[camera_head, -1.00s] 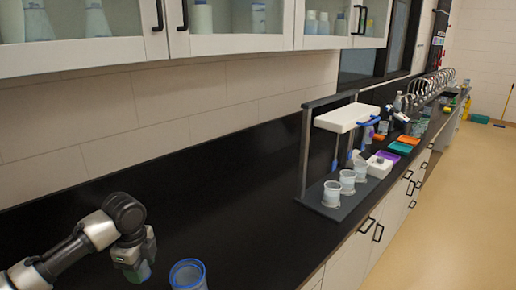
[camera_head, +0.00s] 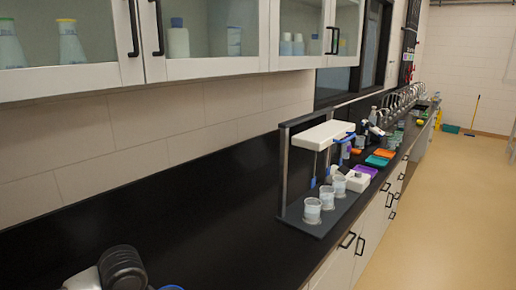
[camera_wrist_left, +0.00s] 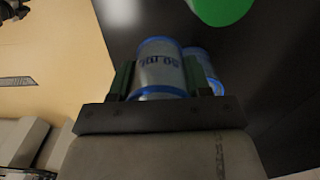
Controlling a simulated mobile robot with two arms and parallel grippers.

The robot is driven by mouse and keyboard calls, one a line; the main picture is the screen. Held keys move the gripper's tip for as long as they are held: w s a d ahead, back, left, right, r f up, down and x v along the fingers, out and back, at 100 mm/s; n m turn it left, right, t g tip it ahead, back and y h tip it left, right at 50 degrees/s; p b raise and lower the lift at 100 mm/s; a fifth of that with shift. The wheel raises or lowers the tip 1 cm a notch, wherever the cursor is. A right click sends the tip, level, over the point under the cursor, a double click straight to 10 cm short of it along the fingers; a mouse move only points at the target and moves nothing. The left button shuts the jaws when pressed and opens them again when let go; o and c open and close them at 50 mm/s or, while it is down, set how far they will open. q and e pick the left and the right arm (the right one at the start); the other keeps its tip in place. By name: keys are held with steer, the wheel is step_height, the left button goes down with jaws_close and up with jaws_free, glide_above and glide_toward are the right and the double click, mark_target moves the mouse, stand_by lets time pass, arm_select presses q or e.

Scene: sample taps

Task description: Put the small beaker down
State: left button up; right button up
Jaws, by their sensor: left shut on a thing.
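The small beaker (camera_wrist_left: 160,68), clear with blue rims and dark markings, sits between the fingers of my left gripper (camera_wrist_left: 162,78) in the left wrist view. The gripper is shut on it. Another blue-rimmed vessel (camera_wrist_left: 205,66) shows behind it to the right, partly hidden by a finger; I cannot tell whether the two touch. In the head view only a blue rim (camera_head: 171,287) shows at the bottom edge, beside my left arm. The left fingers and held beaker are out of that view. My right gripper is in neither view.
A round green patch (camera_wrist_left: 222,8) lies on the black counter (camera_head: 215,235). A stand with a white top (camera_head: 322,135) and several cups (camera_head: 312,211) on its base is further right. The counter between is clear. Glass-fronted cabinets (camera_head: 205,40) hang above.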

arm_select(q)
steer(key=s+d+f+n+b, duration=0.1)
steer(key=s+d+f+n, duration=0.1)
steer(key=s+d+n, duration=0.2)
steer(key=s+n, duration=0.2)
steer(key=n, duration=0.1)
steer(key=shift+s, duration=0.2)
